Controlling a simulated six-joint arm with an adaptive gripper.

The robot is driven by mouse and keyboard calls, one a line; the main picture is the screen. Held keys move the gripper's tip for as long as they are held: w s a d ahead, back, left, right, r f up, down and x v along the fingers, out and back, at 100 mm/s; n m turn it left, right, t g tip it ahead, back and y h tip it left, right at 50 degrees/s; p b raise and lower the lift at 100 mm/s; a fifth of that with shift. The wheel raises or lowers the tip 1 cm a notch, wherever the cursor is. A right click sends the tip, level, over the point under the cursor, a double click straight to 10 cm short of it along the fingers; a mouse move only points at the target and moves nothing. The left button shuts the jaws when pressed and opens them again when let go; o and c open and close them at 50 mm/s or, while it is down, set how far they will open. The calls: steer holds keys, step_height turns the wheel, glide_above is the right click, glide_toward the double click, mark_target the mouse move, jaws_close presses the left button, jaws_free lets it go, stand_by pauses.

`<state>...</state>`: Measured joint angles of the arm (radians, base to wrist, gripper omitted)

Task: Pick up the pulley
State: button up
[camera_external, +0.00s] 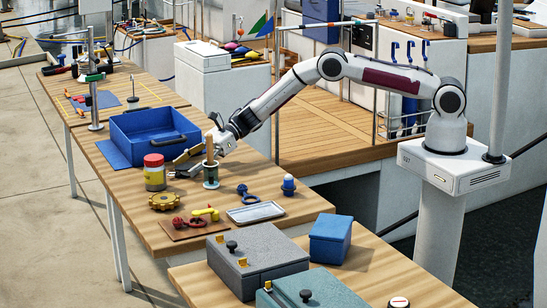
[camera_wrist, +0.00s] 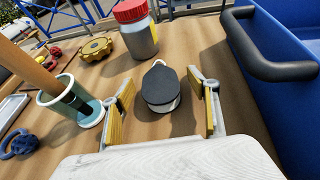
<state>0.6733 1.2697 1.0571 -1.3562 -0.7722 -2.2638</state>
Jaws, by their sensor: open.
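The pulley (camera_wrist: 161,88), with a dark rounded cheek, a pale lower edge and a light loop at its far end, lies on the wooden table in the wrist view. My gripper (camera_wrist: 164,104) is open, with its yellow-padded fingers on either side of the pulley. There is a gap on both sides and nothing is held. In the external view my gripper (camera_external: 192,160) is low over the table between the blue bin and the green cup. The pulley is mostly hidden there.
The green cup (camera_wrist: 71,101) with a wooden handle stands close left of my gripper. The blue bin (camera_wrist: 262,104) with a dark handle is close right. A red-lidded jar (camera_wrist: 137,30) stands beyond the pulley, and a yellow gear (camera_wrist: 96,49) lies farther left.

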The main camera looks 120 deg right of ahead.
steer(key=shift+w+a+f, duration=0.1)
steer(key=shift+w+f, duration=0.15)
steer(key=shift+w, duration=0.35)
steer(key=c, duration=1.3)
